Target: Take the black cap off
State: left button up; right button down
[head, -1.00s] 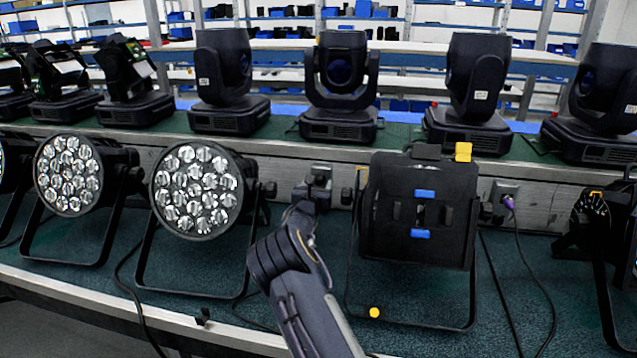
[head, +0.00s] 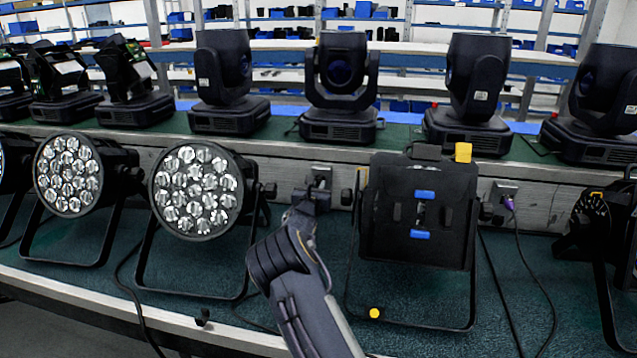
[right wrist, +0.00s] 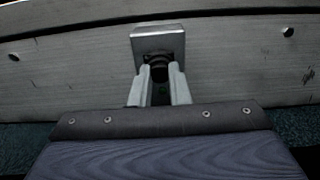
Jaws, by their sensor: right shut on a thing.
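The black cap (right wrist: 158,57) shows in the right wrist view as a dark round piece against a square metal plate (right wrist: 157,38) on the grey front board. My right gripper (right wrist: 160,88) has its two pale fingers on either side of the cap, shut on it. The fingers hide part of it. In the head view my right gripper (head: 320,183) reaches to the wall plate (head: 321,171) between the lamp with many lenses and the square black lamp. The cap is too small and covered to make out there. My left gripper is not in view.
A round lamp (head: 195,190) stands left of my arm, and a square black lamp (head: 420,212) on a stand is close on the right. Another plate with a purple plug (head: 509,202) is farther right. Moving-head lamps (head: 341,85) line the shelf above.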

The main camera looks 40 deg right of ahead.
jog(key=shift+b+v, duration=0.85)
jog(key=shift+v, duration=0.55)
jog(key=shift+b+v, duration=0.6)
jog(key=shift+v, duration=1)
jog(key=shift+r, duration=0.1)
